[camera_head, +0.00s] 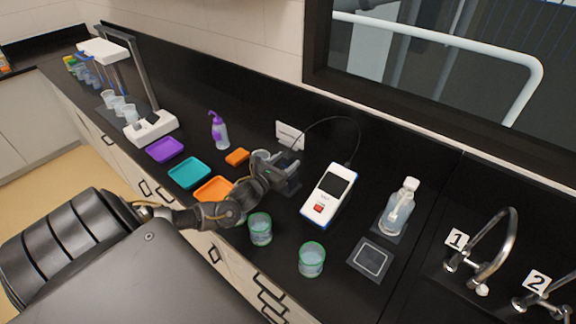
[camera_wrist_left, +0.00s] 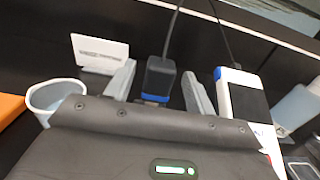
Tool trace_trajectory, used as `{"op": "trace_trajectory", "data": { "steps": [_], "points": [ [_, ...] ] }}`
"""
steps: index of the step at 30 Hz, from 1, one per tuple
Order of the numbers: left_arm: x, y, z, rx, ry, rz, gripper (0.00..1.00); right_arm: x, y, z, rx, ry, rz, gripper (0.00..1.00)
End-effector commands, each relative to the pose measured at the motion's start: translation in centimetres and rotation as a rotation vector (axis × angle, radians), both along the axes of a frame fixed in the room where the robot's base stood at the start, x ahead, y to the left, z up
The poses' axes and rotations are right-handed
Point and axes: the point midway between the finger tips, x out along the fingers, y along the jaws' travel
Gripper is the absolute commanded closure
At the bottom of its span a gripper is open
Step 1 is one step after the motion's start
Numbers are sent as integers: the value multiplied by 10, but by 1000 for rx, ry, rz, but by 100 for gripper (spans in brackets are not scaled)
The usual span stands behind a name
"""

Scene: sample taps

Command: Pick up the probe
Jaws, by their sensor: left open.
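The probe (camera_wrist_left: 159,76) is a dark block with a blue band and a cable from its top. In the left wrist view it stands upright between the two grey fingers of my left gripper (camera_wrist_left: 160,88). The fingers are open, with a gap visible on each side of it. Its lower part is hidden behind the gripper body. In the head view my left gripper (camera_head: 287,164) is at the back of the counter and mostly hides the probe. The cable runs to the white meter (camera_head: 329,193) on the right. My right gripper is not in view.
A white card (camera_head: 290,135) stands behind the gripper and a cup (camera_wrist_left: 56,95) is close on its left. Two green-rimmed beakers (camera_head: 260,229) (camera_head: 312,260) stand in front. A wash bottle (camera_head: 397,208) and numbered taps (camera_head: 490,250) are to the right. Colored trays (camera_head: 189,173) lie left.

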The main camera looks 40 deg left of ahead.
Motion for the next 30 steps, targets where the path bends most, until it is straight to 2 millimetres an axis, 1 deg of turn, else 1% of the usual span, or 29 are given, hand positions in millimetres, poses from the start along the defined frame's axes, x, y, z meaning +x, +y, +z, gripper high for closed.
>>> {"op": "trace_trajectory", "data": {
  "steps": [1, 6, 10, 15, 16, 26, 30],
  "points": [
    [8, 1, 7, 0, -1, 1, 45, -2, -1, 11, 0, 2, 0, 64],
    [27, 2, 3, 0, 0, -1, 45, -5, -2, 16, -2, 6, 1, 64],
    [32, 2, 1, -1, 1, -1, 45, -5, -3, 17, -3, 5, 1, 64],
    [32, 2, 0, 0, 1, -1, 45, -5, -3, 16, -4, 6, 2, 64],
    [32, 2, 1, 0, 1, -1, 47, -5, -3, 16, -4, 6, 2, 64],
    [32, 2, 1, 0, 1, -1, 90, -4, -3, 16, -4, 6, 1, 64],
    [32, 2, 1, 0, 0, -1, 91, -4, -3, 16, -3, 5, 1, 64]
  ]
}}
